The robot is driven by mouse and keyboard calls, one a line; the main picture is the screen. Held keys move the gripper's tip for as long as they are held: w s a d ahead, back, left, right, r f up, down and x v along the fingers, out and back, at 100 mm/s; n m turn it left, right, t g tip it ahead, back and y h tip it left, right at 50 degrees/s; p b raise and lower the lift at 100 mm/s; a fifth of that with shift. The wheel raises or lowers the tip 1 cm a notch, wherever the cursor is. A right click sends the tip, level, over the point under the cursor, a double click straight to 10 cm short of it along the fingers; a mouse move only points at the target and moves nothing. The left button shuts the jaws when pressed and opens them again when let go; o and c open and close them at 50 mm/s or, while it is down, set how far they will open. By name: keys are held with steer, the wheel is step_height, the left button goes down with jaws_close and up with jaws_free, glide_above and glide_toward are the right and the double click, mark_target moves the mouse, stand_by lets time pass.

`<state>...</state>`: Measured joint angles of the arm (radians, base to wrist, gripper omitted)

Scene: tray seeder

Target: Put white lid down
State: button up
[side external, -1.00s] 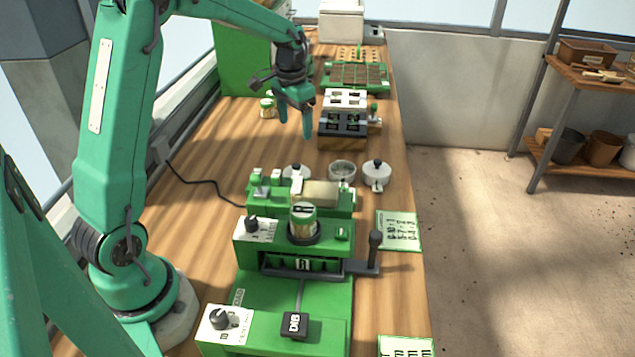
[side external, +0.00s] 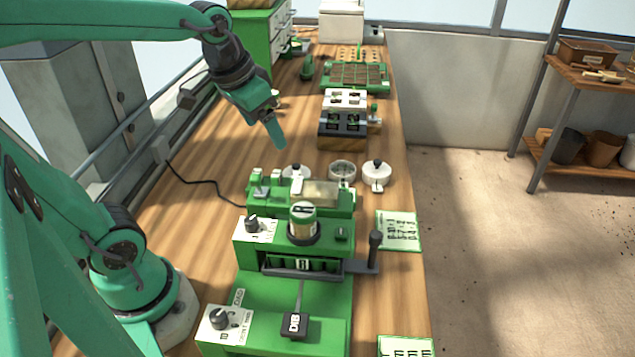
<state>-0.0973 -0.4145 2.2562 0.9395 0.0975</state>
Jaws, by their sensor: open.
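Two white round lids with dark knobs lie on the bench behind the green machine: one left (side external: 290,177), partly hidden by the machine, and one right (side external: 377,178). I cannot tell which one the task means. A round pale dish with grey contents (side external: 342,171) sits between them. My gripper (side external: 274,124) hangs above the bench, up and left of the left lid and apart from it. It is open, with nothing seen in it. One finger shows clearly; the other is mostly hidden.
The green machine (side external: 295,290) with knobs and a lever fills the front. A black-and-white block unit (side external: 345,112) and a green seed tray (side external: 356,75) stand farther back. A green drawer cabinet (side external: 257,40) is at the back left. Wood left of the machine is clear except for a black cable.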

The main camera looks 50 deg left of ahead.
steer(key=s+d+f+t, duration=0.1)
steer(key=s+d, duration=0.2)
steer(key=s, duration=0.4)
steer(key=shift+f, duration=0.15)
